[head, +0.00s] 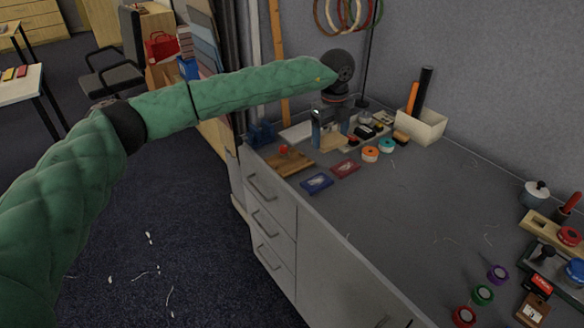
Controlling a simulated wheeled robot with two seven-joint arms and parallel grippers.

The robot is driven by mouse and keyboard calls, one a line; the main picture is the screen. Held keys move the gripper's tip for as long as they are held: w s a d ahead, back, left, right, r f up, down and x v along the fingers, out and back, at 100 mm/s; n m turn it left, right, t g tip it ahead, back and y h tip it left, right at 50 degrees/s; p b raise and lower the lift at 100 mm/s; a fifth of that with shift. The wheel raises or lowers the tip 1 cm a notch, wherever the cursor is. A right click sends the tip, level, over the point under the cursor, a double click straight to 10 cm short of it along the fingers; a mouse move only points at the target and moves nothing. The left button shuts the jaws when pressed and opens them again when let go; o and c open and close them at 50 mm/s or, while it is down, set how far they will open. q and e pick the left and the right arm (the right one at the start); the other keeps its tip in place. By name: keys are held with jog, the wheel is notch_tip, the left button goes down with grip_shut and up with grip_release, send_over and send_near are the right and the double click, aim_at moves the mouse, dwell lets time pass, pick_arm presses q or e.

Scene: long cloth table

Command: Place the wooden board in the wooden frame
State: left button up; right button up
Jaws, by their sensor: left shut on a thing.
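My left arm comes in from the left over the cloth table's far end, and its gripper (330,128) hangs down there. The gripper is shut on a small tan piece that looks like the wooden board (327,141), mostly hidden by the fingers. I cannot tell whether the piece touches the table. A brown wooden piece with a red knob (293,164) lies to the left of the gripper. I cannot clearly make out the wooden frame. A light wooden holder (540,222) stands at the right edge. My right gripper is not in view.
Blue (317,183) and dark red (345,169) packets and tape rolls (370,154) lie near the gripper. A cream box (421,126) holds tubes. Several coloured rolls (483,295) lie at lower right. The table's middle (400,215) is mostly clear.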

pick_arm(q)
jog(key=shift+w, duration=0.1)
jog(key=w+a+f+p, duration=0.1)
jog(key=a+f, duration=0.1)
jog(key=a, duration=0.2)
jog(key=p, duration=0.2)
send_over(292, 165)
notch_tip(292, 165, down, 5)
jog(key=shift+d+r, duration=0.1)
jog(key=shift+r, duration=0.05)
jog(key=shift+w+f+p, duration=0.1)
jog(key=shift+f+p, duration=0.45)
jog(key=shift+f, duration=1.6)
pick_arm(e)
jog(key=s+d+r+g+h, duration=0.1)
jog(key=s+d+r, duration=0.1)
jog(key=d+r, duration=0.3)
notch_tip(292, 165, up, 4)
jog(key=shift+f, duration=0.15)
pick_arm(q)
jog(key=shift+f, duration=0.1)
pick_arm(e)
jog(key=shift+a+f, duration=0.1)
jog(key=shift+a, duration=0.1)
pick_arm(q)
jog(key=o, duration=0.9)
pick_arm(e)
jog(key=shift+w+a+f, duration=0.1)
